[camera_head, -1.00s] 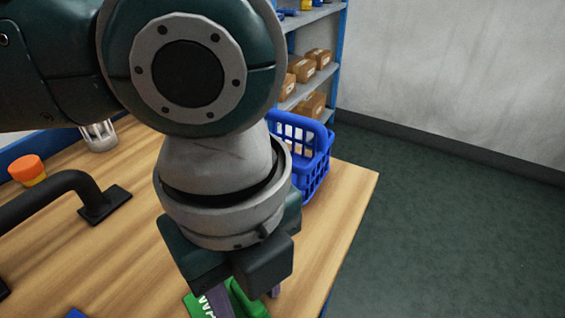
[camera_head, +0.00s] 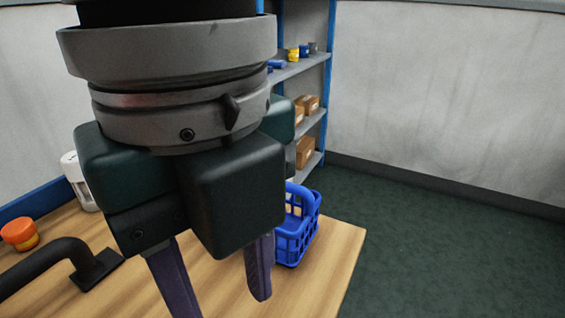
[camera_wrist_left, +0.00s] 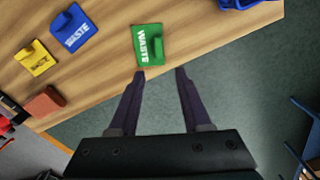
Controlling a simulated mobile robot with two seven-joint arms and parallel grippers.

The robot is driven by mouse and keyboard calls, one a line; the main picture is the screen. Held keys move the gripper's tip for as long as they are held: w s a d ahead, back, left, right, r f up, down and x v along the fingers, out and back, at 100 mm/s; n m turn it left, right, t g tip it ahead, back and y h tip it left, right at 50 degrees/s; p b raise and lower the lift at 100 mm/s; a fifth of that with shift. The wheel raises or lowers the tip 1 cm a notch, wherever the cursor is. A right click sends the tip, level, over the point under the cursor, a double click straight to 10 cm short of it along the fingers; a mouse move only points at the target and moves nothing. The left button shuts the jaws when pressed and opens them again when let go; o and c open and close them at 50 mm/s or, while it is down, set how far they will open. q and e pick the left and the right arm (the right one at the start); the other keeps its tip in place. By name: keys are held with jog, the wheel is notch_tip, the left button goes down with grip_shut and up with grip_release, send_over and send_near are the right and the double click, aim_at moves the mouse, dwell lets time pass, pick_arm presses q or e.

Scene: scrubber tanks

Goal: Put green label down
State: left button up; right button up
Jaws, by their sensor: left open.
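The green label (camera_wrist_left: 149,45) with the white word WASTE lies on the wooden table, near its edge, in the left wrist view. It does not show in the head view now. My left gripper (camera_head: 220,295) is open and empty, raised above the table. In the left wrist view its two fingers (camera_wrist_left: 160,72) are spread apart, and the label appears beyond the tips, nearer the left finger. I see no contact between fingers and label. My right gripper is not in view.
A blue label (camera_wrist_left: 72,28), a yellow label (camera_wrist_left: 36,59) and a reddish-brown block (camera_wrist_left: 45,102) lie on the table. A blue basket (camera_head: 297,228) stands near the table's right edge. Shelves (camera_head: 300,66) stand behind. A black handle (camera_head: 50,262) is at left.

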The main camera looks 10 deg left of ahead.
pick_arm(q)
jog(key=s+d+f+n+h, duration=0.2)
jog(key=s+d+n+h, duration=0.1)
jog(key=d+n+h, duration=0.25)
jog(key=a+f+n+t, duration=0.1)
jog(key=a+n, duration=0.1)
jog(key=n, duration=0.2)
jog(key=a+f+n+t+y, duration=0.1)
jog(key=a+f+n, duration=0.1)
jog(key=a+n, duration=0.1)
jog(key=s+a+f+n+t, duration=0.1)
jog(key=a+f+n, duration=0.1)
jog(key=n, duration=0.4)
jog(key=shift+a+t+y, duration=0.25)
jog(key=shift+t+y, duration=0.1)
jog(key=shift+t, duration=0.05)
jog(key=s+a+f+n+y, duration=0.1)
jog(key=a+n, duration=0.1)
jog(key=a, duration=0.1)
jog(key=s+a+f+n+y, duration=0.1)
jog(key=s+a+n, duration=0.1)
jog(key=a, duration=0.2)
jog(key=s+a+f+n+y, duration=0.1)
jog(key=s+a+n, duration=0.1)
jog(key=a, duration=0.1)
jog(key=shift+s+a+y, duration=0.1)
jog(key=shift+a+y, duration=0.15)
jog(key=shift+y, duration=0.05)
